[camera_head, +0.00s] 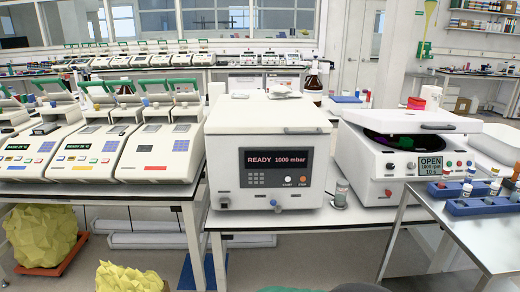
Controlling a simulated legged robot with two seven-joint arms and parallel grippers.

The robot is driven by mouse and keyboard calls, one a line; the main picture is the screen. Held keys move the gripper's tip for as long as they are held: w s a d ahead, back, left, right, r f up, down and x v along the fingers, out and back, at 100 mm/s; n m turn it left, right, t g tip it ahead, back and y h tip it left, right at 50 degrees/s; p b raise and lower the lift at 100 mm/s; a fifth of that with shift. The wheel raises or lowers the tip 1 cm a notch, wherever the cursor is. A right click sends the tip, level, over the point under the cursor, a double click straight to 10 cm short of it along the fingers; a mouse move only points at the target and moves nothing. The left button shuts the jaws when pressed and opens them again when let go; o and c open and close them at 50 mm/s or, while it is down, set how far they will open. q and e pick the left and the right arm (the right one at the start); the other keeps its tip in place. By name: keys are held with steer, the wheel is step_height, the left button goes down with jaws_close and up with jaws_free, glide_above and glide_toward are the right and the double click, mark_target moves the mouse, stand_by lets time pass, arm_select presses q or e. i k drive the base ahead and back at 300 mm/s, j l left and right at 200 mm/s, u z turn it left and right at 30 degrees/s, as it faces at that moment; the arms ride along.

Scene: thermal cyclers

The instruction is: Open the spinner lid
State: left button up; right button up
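The spinner (372,171) is a white boxy machine at the right of the bench. Its display (431,166) reads OPEN, 1000 rpm, 10 s. The white lid (410,119) is raised at a shallow angle above the body, with a dark handle (449,126) near its front right. A dark round chamber (395,141) with green and purple tints shows in the gap under the lid. Neither gripper can be made out. Small dark shapes at the right edge and the bottom edge are too cut off to identify.
A white box machine (228,152) reading READY 1000 mbar stands left of the spinner. A small jar (341,194) stands between them. A metal table (476,232) at right front holds blue racks (478,206) with vials. Several thermal cyclers (160,150) line the left bench.

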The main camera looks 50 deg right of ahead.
mark_target(294, 118)
steer(key=z, duration=1.6)
